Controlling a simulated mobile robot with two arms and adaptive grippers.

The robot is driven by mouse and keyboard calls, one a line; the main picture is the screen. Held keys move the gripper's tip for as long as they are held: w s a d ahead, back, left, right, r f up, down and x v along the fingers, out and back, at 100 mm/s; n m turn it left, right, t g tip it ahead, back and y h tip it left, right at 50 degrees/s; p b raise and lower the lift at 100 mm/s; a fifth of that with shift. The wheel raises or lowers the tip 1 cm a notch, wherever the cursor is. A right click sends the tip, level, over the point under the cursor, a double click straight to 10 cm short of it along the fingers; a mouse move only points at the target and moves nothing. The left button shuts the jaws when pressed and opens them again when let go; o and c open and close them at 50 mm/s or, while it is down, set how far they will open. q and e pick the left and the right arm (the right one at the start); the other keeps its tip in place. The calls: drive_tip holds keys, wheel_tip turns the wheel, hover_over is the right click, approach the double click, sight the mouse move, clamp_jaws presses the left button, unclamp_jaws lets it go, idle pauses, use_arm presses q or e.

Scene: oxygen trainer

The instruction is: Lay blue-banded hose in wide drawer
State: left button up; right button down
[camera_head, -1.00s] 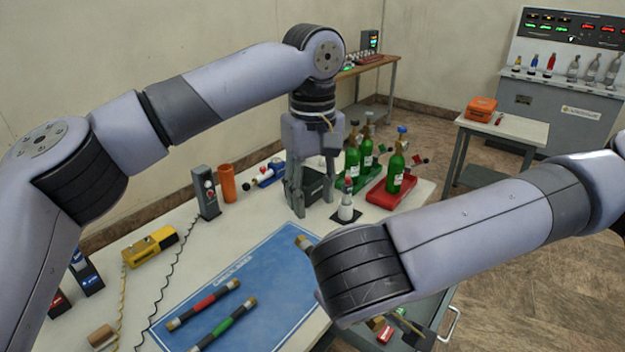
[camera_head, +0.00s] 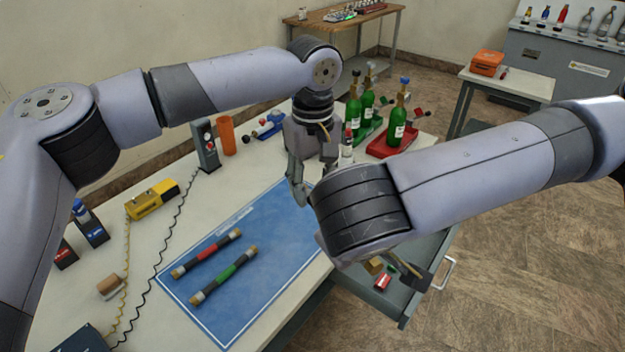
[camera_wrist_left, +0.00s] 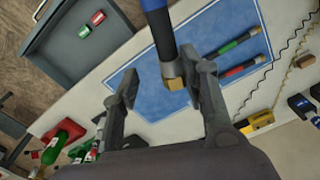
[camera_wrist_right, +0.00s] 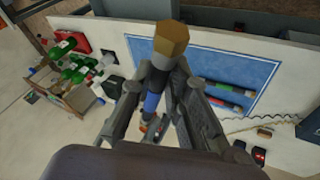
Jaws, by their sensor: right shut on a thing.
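The blue-banded hose (camera_wrist_right: 152,103) is held in my right gripper (camera_wrist_right: 160,85), whose fingers are shut around it; a brass end points up in the right wrist view. The hose also shows in the left wrist view (camera_wrist_left: 158,27), with a brass end near one finger of my left gripper (camera_wrist_left: 160,92). My left gripper is open, its fingers apart, above the far edge of the blue mat (camera_head: 265,285). The wide grey drawer (camera_head: 408,312) is open at the table's front right.
A red-banded hose (camera_head: 207,254) and a green-banded hose (camera_head: 224,275) lie on the mat. Small red and green items lie in the drawer (camera_wrist_left: 98,17). Green bottles (camera_head: 397,122) stand at the table's back right. A yellow device (camera_head: 152,199) sits at the left.

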use_arm(q)
drive_tip(key=shift+d, duration=0.15)
clamp_jaws()
use_arm(e)
drive_tip(key=shift+a, duration=0.15)
drive_tip(key=c, duration=1.8)
unclamp_jaws()
drive_tip(key=o, duration=0.4)
